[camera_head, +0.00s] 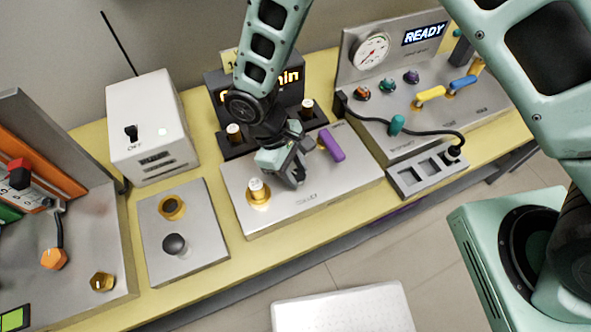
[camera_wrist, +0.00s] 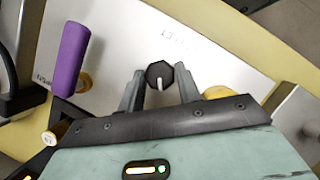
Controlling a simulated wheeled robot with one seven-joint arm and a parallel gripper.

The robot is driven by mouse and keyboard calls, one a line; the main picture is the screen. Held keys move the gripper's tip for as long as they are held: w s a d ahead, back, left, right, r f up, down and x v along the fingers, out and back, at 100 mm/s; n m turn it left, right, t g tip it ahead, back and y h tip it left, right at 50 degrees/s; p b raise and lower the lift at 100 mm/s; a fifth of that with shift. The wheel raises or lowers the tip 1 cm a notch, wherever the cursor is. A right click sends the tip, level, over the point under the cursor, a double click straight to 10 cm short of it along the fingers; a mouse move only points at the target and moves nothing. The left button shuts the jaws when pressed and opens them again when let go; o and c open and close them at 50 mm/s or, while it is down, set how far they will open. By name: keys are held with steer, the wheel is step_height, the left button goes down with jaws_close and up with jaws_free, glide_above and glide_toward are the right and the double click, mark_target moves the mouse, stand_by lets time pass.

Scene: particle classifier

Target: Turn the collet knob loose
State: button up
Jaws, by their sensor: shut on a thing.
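The collet knob (camera_wrist: 160,70) is a small dark faceted knob with a white pointer line, on a silver metal panel (camera_head: 240,219). It sits between the two fingers of my gripper (camera_wrist: 160,85) in the wrist view. The fingers are closed on its two sides. In the head view my gripper (camera_head: 294,172) reaches down to the middle of the panel and hides the knob. The white pointer points toward the gripper's palm in the wrist view.
A purple lever (camera_head: 331,145) stands close to my gripper on the right; it also shows in the wrist view (camera_wrist: 70,60). A brass fitting with a white top (camera_head: 258,192) stands on the left. A dark display unit (camera_head: 228,102) is behind. A white switch box (camera_head: 150,125) is farther left.

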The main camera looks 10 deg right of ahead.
steer(key=n+t, duration=0.1)
steer(key=n, duration=0.2)
steer(key=n+t+b, duration=0.1)
steer(key=n, duration=0.1)
steer(key=shift+s+a+n+h+b, duration=0.15)
steer(key=shift+n+h+b, duration=0.15)
steer(key=shift+n, duration=0.1)
steer(key=n+t+b, duration=0.1)
steer(key=n+t, duration=0.1)
steer(key=n, duration=0.3)
steer(key=shift+s+b, duration=0.15)
steer(key=shift+b, duration=0.25)
steer(key=o, duration=1)
steer(key=b+v, duration=0.1)
steer(key=v, duration=1.6)
steer(key=shift+s+r, duration=0.25)
